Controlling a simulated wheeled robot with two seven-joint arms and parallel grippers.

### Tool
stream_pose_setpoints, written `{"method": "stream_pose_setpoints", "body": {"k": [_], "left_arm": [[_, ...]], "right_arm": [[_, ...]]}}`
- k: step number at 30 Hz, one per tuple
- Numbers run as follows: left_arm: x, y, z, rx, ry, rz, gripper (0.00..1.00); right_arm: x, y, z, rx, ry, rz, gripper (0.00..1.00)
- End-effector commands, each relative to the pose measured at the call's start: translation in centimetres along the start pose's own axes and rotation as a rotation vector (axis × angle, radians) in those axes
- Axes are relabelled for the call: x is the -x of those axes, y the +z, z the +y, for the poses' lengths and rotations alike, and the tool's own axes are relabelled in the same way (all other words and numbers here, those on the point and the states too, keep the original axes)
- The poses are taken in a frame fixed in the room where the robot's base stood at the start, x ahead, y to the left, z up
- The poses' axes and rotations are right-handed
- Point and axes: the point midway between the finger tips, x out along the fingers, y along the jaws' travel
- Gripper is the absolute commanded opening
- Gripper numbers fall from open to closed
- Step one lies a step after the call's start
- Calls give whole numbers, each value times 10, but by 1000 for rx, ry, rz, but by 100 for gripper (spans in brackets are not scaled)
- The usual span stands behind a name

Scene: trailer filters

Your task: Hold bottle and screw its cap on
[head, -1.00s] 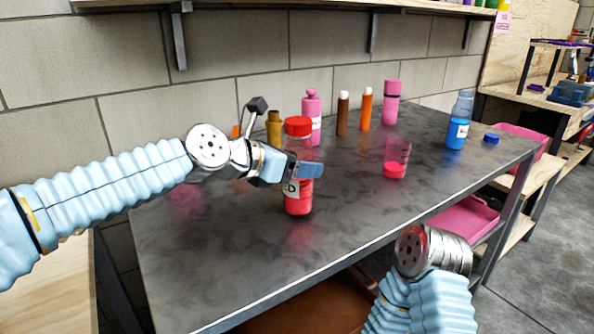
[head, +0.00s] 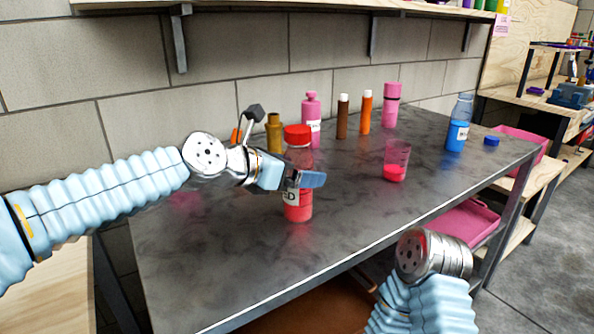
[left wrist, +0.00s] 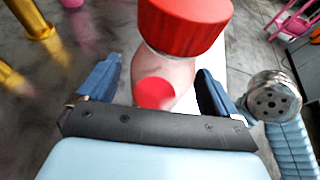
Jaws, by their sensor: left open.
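A clear bottle with red contents (head: 298,211) stands upright on the table, with a red cap (head: 297,134) sitting on its top. My left gripper (head: 302,179) is at the bottle's middle, partly covering its label. In the left wrist view, its two blue fingers (left wrist: 155,88) are apart, one on each side of the bottle (left wrist: 168,72), with gaps visible. The red cap (left wrist: 185,22) is above the fingers there. My right arm's metal wrist shows at lower right in the head view and at right in the left wrist view; its fingers are hidden.
Behind stand a gold bottle (head: 274,134), pink bottles (head: 311,108), a brown tube (head: 342,118) and an orange tube (head: 366,114). To the right are a beaker (head: 396,160), an uncapped blue bottle (head: 459,124) and a loose blue cap (head: 491,141). The table's front (head: 250,270) is clear.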

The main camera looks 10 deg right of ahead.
Motion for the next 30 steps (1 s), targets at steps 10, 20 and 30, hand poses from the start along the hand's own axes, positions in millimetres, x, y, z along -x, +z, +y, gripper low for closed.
{"method": "stream_pose_setpoints", "body": {"k": [10, 20, 30], "left_arm": [[70, -2, 1, -1, 5, -1, 93], [112, 0, 0, -1, 1, -1, 93], [115, 0, 0, -1, 0, 0, 93]], "right_arm": [[-11, 0, 5, -2, 1, 1, 80], [-15, 0, 6, -2, 2, 1, 80], [-15, 0, 6, -2, 2, 1, 80]]}}
